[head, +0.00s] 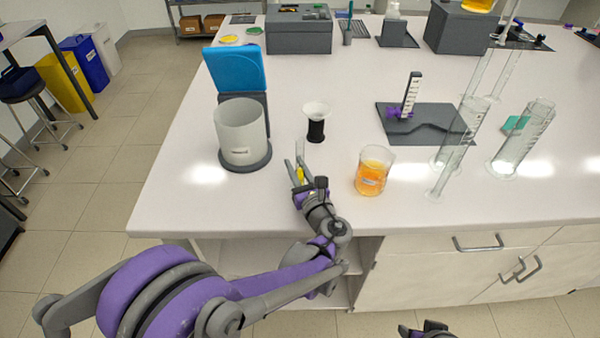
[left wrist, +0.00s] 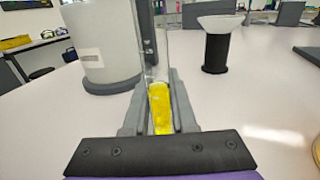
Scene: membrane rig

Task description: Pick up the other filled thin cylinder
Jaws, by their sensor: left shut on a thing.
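A thin clear cylinder with yellow liquid in its lower part (left wrist: 160,108) stands between the fingers of my left gripper (left wrist: 158,90) in the left wrist view. The fingers are shut on it, and its clear upper part rises above them, roughly upright. In the head view my left gripper (head: 298,168) is near the front of the white bench, with the yellow of the cylinder (head: 300,175) showing between the fingers. I cannot tell whether its base touches the bench. My right gripper (head: 430,329) shows only partly at the bottom edge; its fingers are not clear.
A large pale vessel (head: 240,132) with a blue panel (head: 235,70) stands left of my left gripper. A white funnel on a black stand (head: 316,124) is just behind. A beaker of orange liquid (head: 372,174) and tall clear cylinders (head: 522,138) stand to the right.

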